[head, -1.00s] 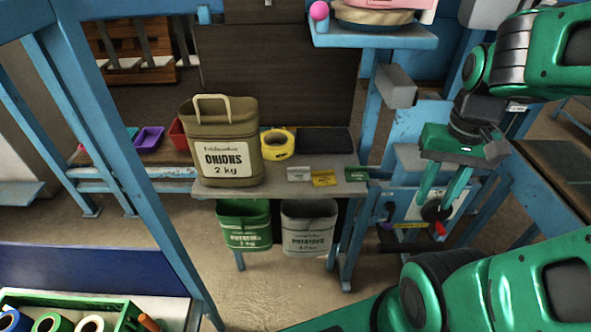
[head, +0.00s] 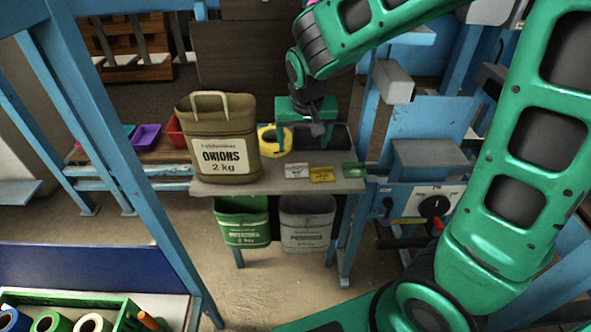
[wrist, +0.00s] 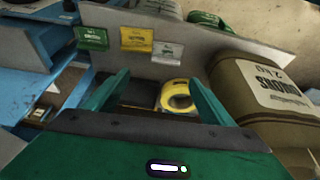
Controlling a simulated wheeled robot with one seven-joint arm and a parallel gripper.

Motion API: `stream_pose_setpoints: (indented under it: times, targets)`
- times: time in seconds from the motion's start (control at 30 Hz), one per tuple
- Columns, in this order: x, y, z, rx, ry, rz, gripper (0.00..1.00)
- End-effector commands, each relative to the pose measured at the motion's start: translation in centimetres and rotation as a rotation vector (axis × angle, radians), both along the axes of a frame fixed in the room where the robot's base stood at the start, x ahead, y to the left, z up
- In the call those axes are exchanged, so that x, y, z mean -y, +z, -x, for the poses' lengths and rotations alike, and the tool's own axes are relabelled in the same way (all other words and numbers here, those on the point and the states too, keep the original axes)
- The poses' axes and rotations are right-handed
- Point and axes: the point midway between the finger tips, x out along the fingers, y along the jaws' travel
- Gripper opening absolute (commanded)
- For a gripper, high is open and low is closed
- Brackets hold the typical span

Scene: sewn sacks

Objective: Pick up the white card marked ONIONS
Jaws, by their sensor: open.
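The white card (head: 297,171) stands near the front edge of the grey shelf, at the left end of a row of three cards. In the wrist view the white card (wrist: 167,53) is beyond the fingertips; its print is too small to read. My gripper (head: 303,148) is open and empty, fingers pointing down, above the shelf and behind the cards. In the wrist view my gripper (wrist: 158,78) has its fingers wide apart, with the yellow tape roll seen between them.
A yellow card (head: 321,174) and green card (head: 354,170) stand right of the white one. A tall olive ONIONS sack (head: 222,140) stands left, beside the yellow tape roll (head: 267,141). A dark tray (head: 340,139) lies behind. Green (head: 243,222) and grey (head: 307,224) sacks are below the shelf.

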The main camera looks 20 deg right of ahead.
Motion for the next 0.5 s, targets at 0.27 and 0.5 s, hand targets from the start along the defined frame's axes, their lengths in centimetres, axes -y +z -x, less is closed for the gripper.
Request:
stream_pose_setpoints:
  times: [0.27,0.5]
  targets:
    - [-1.5,-2.8,-1.7,0.014,0.018,-0.003,0.77]
    - [-1.1,-5.2,-2.7,0.015,0.016,-0.004,0.77]
